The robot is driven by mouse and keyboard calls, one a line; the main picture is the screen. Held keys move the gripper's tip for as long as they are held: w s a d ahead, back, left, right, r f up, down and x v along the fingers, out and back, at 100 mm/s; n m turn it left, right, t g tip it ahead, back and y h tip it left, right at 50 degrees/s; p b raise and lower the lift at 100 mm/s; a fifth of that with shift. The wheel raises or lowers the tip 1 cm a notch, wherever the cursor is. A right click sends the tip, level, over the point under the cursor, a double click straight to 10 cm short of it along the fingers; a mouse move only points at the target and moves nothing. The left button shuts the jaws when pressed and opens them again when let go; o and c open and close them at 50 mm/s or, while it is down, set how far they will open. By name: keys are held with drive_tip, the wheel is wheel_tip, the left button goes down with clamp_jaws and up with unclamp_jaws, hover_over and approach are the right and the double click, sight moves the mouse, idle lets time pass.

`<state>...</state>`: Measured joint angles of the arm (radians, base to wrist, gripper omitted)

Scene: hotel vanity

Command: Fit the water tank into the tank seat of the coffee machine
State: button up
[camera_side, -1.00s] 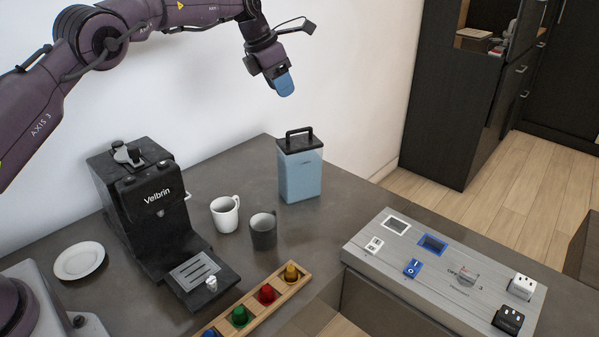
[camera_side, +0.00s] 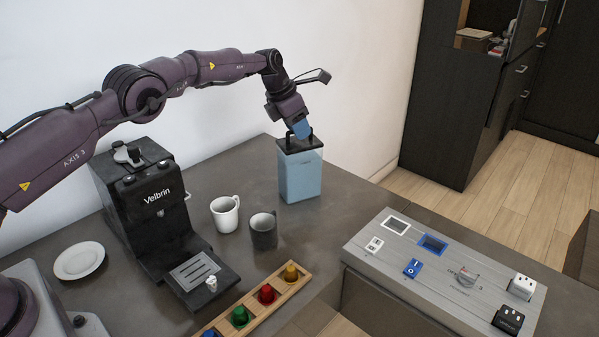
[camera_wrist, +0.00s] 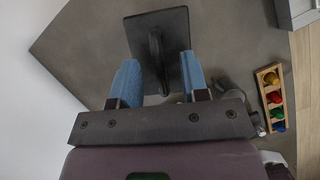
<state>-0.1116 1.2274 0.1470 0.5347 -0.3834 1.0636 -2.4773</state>
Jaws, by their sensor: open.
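The water tank (camera_side: 300,177) is a translucent blue box with a black lid and a raised black handle. It stands upright on the counter, right of the coffee machine (camera_side: 150,205). My gripper (camera_side: 303,130) is at the handle, above the lid. In the wrist view, my gripper's blue fingers (camera_wrist: 158,80) are open on either side of the handle (camera_wrist: 156,48), with visible gaps. The black lid (camera_wrist: 172,25) fills the space beyond the fingers. The coffee machine is black and marked Velbrin; I cannot make out its tank seat.
A white mug (camera_side: 225,215) and a dark mug (camera_side: 263,232) stand between machine and tank. A wooden rack (camera_side: 255,304) of coloured capsules lies in front. A white plate (camera_side: 79,261) is at left, a switch panel (camera_side: 450,283) at right.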

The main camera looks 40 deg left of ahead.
clamp_jaws()
drive_tip(key=shift+r, duration=0.15)
idle(1.2)
